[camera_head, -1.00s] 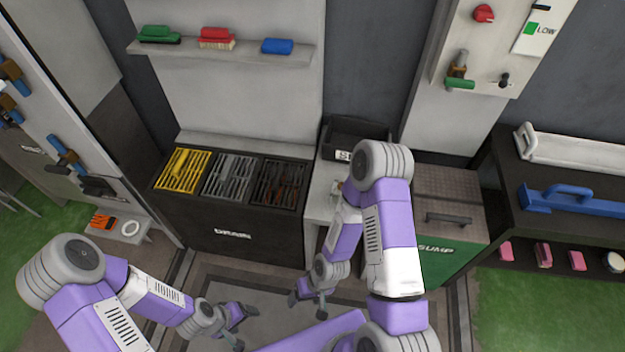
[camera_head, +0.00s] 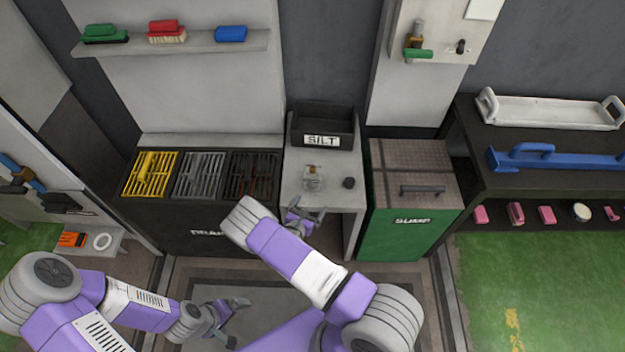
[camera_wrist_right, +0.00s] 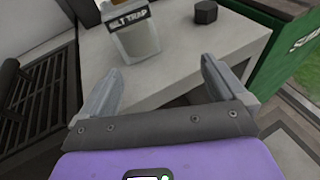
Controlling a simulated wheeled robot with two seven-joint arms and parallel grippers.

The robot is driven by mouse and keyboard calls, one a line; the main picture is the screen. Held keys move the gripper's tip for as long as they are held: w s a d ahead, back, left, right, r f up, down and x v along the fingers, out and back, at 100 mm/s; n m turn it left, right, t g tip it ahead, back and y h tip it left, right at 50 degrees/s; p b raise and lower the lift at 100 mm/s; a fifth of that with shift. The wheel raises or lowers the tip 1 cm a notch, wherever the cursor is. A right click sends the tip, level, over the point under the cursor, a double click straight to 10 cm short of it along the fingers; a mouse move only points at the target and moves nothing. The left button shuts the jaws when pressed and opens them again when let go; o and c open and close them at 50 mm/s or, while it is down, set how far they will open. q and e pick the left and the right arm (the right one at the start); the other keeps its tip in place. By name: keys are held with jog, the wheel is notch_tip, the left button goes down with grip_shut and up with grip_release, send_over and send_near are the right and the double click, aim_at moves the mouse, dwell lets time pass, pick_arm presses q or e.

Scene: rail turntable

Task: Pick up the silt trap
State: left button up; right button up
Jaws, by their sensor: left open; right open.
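The silt trap (camera_head: 313,180) is a small clear jar with a brownish top, upright on the light grey bench (camera_head: 300,207). In the right wrist view the silt trap (camera_wrist_right: 134,38) shows its dark "SILT TRAP" label and stands ahead of my right gripper (camera_wrist_right: 160,85). That gripper is open and empty, its fingers apart on either side of the view below the jar, not touching it. In the head view my right gripper (camera_head: 303,217) is at the bench's front edge. My left gripper (camera_head: 238,318) is open and empty, low over the floor at left.
A dark knob-like piece (camera_head: 348,183) stands right of the jar. A black bin marked SILT (camera_head: 322,140) is behind it. The drain unit with grates (camera_head: 200,174) adjoins on the left. The green sump box (camera_head: 408,225) is on the right.

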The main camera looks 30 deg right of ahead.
aim_at(311, 184)
jog(key=w+d+n+t+b, duration=0.1)
jog(key=w+t, duration=0.1)
jog(key=w+d+n+t+b, duration=0.1)
jog(key=w+d+t, duration=0.1)
jog(key=shift+w+d+r+n+y+b, duration=0.1)
jog(key=shift+w+d+n+y+b, duration=0.05)
jog(key=shift+w+n+y+b, duration=0.2)
jog(key=shift+w+d+r+n+t+b, duration=0.25)
jog(key=shift+w+n+t+b, duration=0.25)
jog(key=shift+t, duration=0.2)
jog(key=x, duration=0.2)
jog(key=b+x, duration=0.1)
jog(key=x, duration=0.1)
jog(key=b+x, duration=0.1)
jog(key=x, duration=0.1)
jog(key=shift+w+d+f, duration=0.1)
jog(key=shift+w+f, duration=0.05)
jog(key=shift+f, duration=0.1)
jog(key=shift+w+d+r+y, duration=0.1)
jog(key=shift+w+d+y, duration=0.15)
jog(key=shift+w, duration=0.1)
pick_arm(q)
notch_tip(311, 184, down, 7)
jog(key=shift+f, duration=0.15)
jog(key=shift+a, duration=0.1)
pick_arm(e)
jog(key=shift+c, duration=0.2)
jog(key=shift+r, duration=0.1)
jog(key=c, duration=1.3)
